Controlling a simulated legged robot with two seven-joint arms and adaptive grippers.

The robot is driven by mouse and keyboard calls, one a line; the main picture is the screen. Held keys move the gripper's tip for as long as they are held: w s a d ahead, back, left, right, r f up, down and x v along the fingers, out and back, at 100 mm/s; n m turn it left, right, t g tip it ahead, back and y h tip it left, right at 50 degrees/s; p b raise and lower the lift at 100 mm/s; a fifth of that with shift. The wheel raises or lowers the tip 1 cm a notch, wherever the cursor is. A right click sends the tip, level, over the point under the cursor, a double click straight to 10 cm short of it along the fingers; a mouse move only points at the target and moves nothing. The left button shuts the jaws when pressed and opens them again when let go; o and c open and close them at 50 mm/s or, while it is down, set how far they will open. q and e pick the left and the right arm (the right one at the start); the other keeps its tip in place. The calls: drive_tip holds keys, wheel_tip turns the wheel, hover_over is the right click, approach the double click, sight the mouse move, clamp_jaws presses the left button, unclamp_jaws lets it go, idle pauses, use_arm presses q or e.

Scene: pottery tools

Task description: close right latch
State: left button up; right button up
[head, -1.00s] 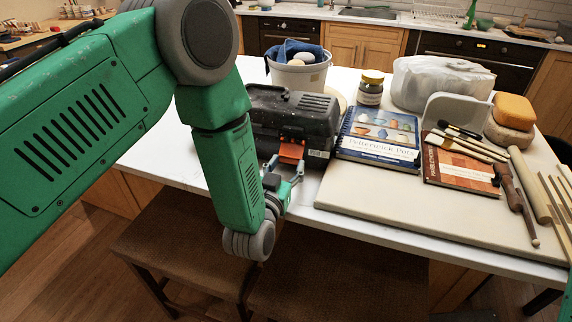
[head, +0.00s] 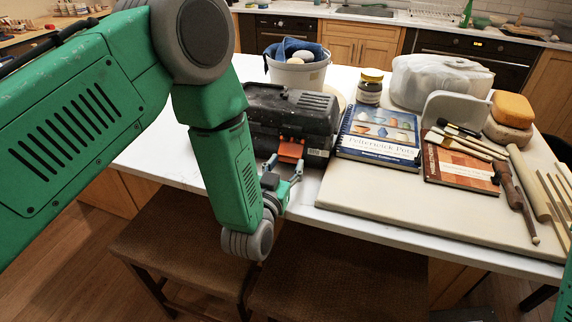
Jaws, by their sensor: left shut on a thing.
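A black toolbox (head: 288,103) sits closed-looking on the white table's near edge. Its orange right latch (head: 290,150) is on the front face and shows at a slant. My left gripper (head: 284,165) is in front of the latch, with one finger at each side of it, and is shut on it. The exact contact is small and hard to see. The toolbox's left part is hidden behind my left arm. My right gripper is out of view.
A spiral book (head: 380,135) lies just right of the toolbox on a pale board (head: 400,205). A bucket (head: 298,73) with a blue cloth and a jar (head: 370,88) stand behind. A brown stool (head: 335,275) is below the table edge.

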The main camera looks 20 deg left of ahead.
use_arm(q)
drive_tip(key=o, duration=1.3)
drive_tip(key=s, duration=1.2)
drive_tip(key=shift+a, duration=0.1)
drive_tip(key=shift+f, duration=0.15)
